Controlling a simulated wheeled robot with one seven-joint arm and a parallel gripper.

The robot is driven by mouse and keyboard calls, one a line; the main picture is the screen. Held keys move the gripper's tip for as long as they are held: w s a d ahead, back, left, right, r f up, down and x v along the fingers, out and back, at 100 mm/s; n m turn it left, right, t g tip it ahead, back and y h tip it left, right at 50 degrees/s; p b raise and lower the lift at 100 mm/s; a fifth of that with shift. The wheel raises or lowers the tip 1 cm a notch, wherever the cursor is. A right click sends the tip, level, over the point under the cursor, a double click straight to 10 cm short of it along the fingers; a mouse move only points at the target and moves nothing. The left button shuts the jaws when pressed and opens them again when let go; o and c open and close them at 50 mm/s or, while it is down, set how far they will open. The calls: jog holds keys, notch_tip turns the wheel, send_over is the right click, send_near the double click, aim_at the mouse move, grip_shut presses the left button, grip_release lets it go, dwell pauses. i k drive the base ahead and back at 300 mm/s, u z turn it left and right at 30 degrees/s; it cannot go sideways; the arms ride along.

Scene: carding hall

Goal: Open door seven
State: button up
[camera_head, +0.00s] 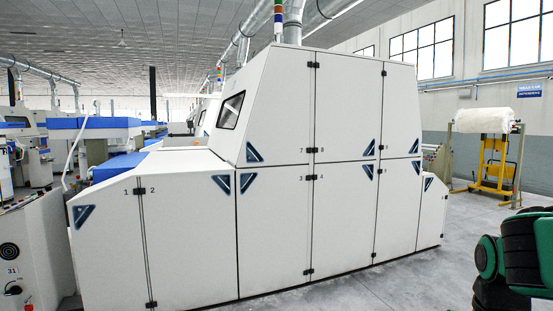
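Door seven (280,105) is the upper left panel on the long face of a white carding machine. A small "7" is printed near its lower right corner. A blue triangular handle (254,152) sits at its lower left corner. Black hinges (314,65) lie along its right edge, on the seam shared with door eight (345,105). Door seven looks closed and flush with the panels around it. Part of my green and black arm shows at the lower right, well apart from the door. My gripper is not in view.
Below door seven is door three (275,225), closed, with its own triangular handle. Doors one (107,250) and two (185,230) are at the left. A yellow stand (492,165) with a white roll stands at the right back. Grey floor (400,285) is open before the machine.

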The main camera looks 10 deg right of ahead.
aim_at(278, 133)
jog(key=z, duration=0.45)
jog(key=i, duration=2.45)
jog(key=u, duration=0.45)
jog(key=i, duration=0.9)
jog(key=u, duration=0.3)
